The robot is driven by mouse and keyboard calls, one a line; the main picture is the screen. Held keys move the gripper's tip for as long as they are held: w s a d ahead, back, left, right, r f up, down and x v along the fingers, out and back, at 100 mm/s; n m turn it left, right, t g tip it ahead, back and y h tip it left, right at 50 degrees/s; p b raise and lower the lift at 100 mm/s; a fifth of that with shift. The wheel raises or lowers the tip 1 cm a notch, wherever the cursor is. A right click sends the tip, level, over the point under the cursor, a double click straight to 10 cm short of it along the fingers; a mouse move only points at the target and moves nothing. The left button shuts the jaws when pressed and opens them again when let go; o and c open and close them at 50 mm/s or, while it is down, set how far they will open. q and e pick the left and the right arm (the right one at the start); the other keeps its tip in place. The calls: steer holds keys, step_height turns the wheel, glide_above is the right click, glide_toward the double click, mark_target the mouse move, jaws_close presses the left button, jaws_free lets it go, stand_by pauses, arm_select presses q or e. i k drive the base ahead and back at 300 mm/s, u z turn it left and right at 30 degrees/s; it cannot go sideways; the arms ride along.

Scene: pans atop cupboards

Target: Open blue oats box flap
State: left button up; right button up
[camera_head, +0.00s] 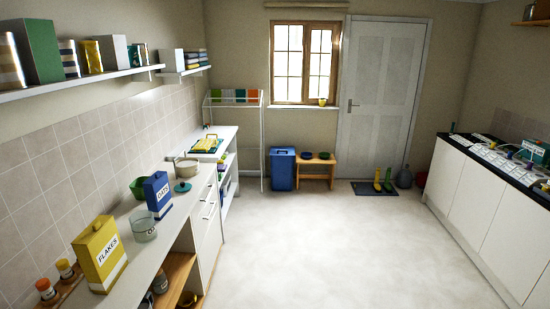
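The blue oats box (158,195) stands upright on the white counter along the left wall, its "OATS" lettering facing the room. The box is small in this view, and I cannot tell how its top flap stands. A clear glass container (143,226) stands just in front of it, and a green bowl (137,188) is close behind on its left. Neither of my grippers shows in the head view.
A yellow flakes box (99,254) and spice jars (47,291) stand nearer on the same counter (135,277). A pot (187,168) and a teal lid (183,187) are beyond the oats box. A shelf (85,80) overhangs the counter. The floor (300,240) is clear.

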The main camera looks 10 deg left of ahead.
mark_target(151, 180)
steer(key=u, duration=0.25)
steer(key=i, duration=1.6)
steer(key=u, duration=1.5)
steer(key=i, duration=1.2)
steer(key=u, duration=0.85)
